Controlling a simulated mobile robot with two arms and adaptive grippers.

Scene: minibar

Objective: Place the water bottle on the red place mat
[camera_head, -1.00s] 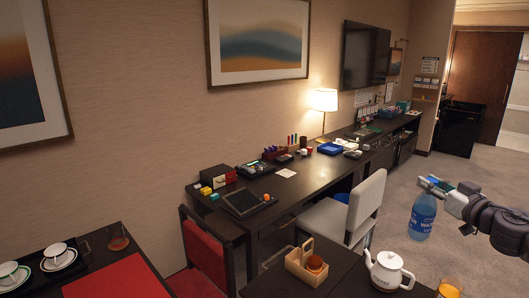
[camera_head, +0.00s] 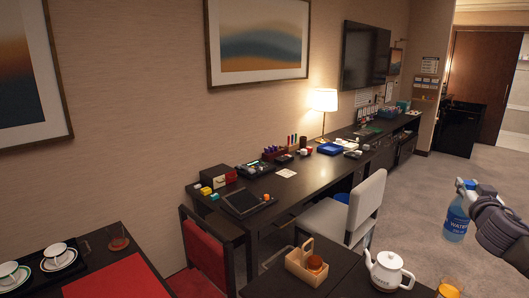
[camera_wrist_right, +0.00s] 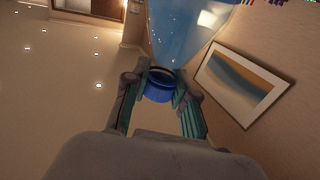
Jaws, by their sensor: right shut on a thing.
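The blue water bottle (camera_head: 456,219) hangs upright in the air at the right of the head view. My right gripper (camera_head: 467,186) is shut on it at the cap end. In the right wrist view the gripper's fingers (camera_wrist_right: 158,92) close around the bottle's blue cap (camera_wrist_right: 158,86), and the clear blue body of the bottle (camera_wrist_right: 190,30) extends beyond. The red place mat (camera_head: 118,278) lies on the dark table at the lower left of the head view, far from the bottle. My left gripper is not in view.
Two cups on saucers (camera_head: 58,257) stand on a dark tray left of the mat. A white teapot (camera_head: 386,271), a wooden caddy (camera_head: 311,264) and an amber glass (camera_head: 450,288) are on the near table. A grey chair (camera_head: 352,210) stands by the desk.

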